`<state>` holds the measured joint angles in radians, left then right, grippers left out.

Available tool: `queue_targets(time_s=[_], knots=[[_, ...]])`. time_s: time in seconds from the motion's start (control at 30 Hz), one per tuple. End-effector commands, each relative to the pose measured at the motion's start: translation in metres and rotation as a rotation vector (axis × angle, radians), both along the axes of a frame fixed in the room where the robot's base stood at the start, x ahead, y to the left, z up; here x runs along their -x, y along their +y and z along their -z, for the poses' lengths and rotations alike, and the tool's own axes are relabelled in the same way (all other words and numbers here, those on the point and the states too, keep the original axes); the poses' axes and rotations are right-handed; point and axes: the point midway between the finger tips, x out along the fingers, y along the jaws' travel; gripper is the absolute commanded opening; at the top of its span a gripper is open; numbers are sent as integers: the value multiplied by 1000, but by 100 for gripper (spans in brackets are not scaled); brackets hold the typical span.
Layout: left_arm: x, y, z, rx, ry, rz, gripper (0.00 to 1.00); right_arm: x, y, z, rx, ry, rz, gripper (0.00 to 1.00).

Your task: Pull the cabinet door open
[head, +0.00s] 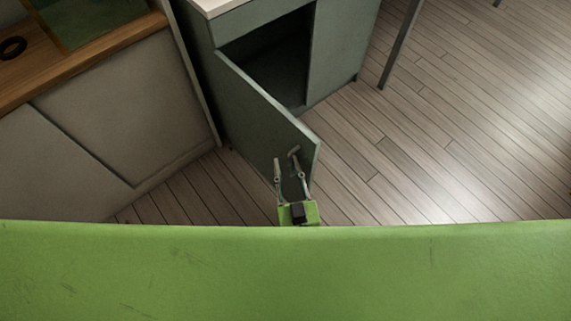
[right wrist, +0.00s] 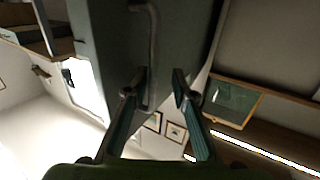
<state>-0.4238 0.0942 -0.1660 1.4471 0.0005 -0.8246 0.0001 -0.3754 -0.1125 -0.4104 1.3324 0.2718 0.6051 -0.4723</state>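The cabinet door (head: 262,116) is grey-green and stands swung out from the cabinet (head: 340,50), showing the dark inside (head: 275,58). Its hinge side is at the left and its free edge points toward me. My right gripper (head: 286,164) is at the door's outer face near the free edge, fingers spread. In the right wrist view, the bar handle (right wrist: 153,45) on the door (right wrist: 112,40) reaches down between the open fingers (right wrist: 158,80), close beside the left finger. Whether that finger touches the handle I cannot tell. My left gripper is not in view.
A pale counter with a wooden top (head: 85,62) stands left of the cabinet, near the door's hinge side. A thin dark leg (head: 400,45) stands to the right. The wooden floor (head: 450,130) to the right is clear.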

Motion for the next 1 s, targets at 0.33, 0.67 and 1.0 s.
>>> queue_targets(time_s=[0.33,0.67,1.0], knots=[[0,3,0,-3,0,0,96,66,-12,1,1,4,-3,24],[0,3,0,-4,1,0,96,110,-20,0,-1,0,-4,24],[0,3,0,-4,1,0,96,113,-20,0,-1,-1,-4,24]])
